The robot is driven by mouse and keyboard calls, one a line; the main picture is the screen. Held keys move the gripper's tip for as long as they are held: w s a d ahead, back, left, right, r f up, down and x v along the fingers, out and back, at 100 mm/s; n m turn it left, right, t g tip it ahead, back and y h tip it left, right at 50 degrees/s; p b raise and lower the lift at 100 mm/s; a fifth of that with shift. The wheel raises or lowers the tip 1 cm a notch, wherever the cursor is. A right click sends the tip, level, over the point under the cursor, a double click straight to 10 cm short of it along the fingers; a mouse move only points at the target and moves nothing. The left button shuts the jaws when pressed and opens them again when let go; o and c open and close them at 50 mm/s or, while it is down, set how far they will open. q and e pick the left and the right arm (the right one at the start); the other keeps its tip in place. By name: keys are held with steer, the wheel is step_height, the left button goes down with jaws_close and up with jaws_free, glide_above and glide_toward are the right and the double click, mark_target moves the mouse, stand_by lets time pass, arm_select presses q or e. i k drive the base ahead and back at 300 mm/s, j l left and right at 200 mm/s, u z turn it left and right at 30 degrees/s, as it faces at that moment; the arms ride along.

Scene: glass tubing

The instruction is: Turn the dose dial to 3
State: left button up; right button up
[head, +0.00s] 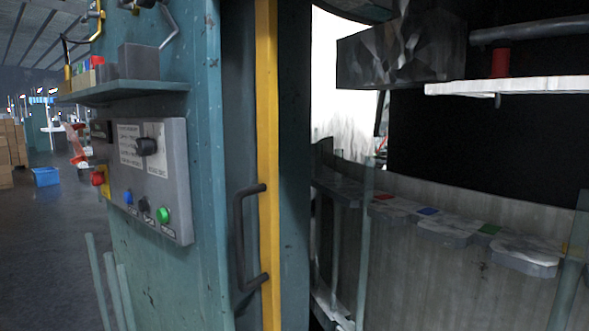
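A grey control panel (178,172) is mounted on the teal machine wall, left of the middle in the head view. The print is too small to read, so I cannot tell the dial's setting. Below are a blue button (128,197), a small black control (144,205) and a green button (163,215). A red button on yellow (98,178) is at the panel's left side. Neither of my grippers is in view.
A shelf (125,91) with small boxes juts out above the panel. A dark door handle (241,235) and yellow post (267,130) stand right of it. Glass tubes (112,290) rise below the panel. Open floor (45,240) lies left, with a blue crate (46,176).

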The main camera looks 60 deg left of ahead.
mark_target(145, 146)
steer(key=u, duration=3.1)
